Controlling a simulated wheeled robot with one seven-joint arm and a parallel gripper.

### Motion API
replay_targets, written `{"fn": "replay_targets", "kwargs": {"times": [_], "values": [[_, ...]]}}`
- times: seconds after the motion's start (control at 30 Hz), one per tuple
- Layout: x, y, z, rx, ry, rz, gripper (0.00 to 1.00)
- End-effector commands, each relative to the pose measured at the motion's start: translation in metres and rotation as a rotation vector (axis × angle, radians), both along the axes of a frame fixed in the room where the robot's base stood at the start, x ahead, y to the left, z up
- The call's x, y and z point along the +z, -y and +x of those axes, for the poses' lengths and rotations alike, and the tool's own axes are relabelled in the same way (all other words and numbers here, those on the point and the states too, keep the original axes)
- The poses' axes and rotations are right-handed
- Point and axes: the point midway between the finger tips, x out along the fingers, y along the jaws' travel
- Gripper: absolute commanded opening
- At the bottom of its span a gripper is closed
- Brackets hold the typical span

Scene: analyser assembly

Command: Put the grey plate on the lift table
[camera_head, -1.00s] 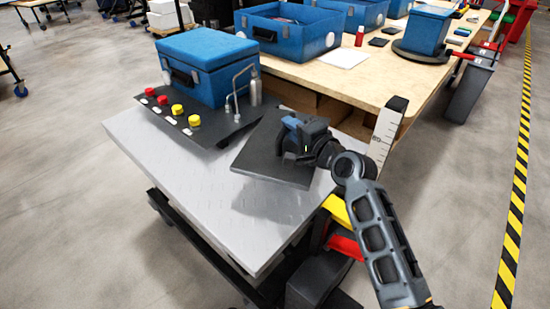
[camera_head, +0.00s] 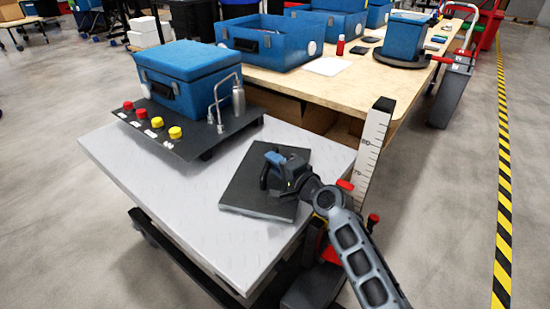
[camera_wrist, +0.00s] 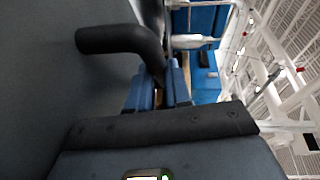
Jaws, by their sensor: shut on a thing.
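The grey plate (camera_head: 250,192) is a dark flat square with a black handle on top. It lies flat over the right part of the lift table (camera_head: 165,195), which has a silver metal top. It looks to be on or very close to that top; I cannot tell if it touches. My gripper (camera_head: 273,172) is above the plate and shut on its handle. In the wrist view the blue fingers (camera_wrist: 158,90) close around the curved black handle (camera_wrist: 120,40), and the plate face (camera_wrist: 50,90) fills the left side.
A black board (camera_head: 180,135) with red and yellow knobs, a blue case (camera_head: 185,80) and a metal pipe stands at the table's back left. A white ruler post (camera_head: 370,150) rises at the right corner. A wooden bench (camera_head: 330,88) with blue boxes is behind. The table's front left is clear.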

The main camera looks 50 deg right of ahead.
Motion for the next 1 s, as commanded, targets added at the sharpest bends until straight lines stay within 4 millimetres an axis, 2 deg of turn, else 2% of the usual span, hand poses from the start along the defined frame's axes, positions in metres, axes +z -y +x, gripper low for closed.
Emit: {"fn": "replay_targets", "kwargs": {"times": [0.47,0.5,0.73,1.0], "values": [[-0.0033,0.0006,0.0009,-0.001,0.007,-0.003,0.0],[-0.0061,-0.0001,0.0001,0.0,0.0,0.0,0.21],[-0.0059,0.0,0.0,0.0,0.0,0.0,0.43],[-0.0044,0.0,-0.0001,0.0,0.0,0.0,0.44]]}}
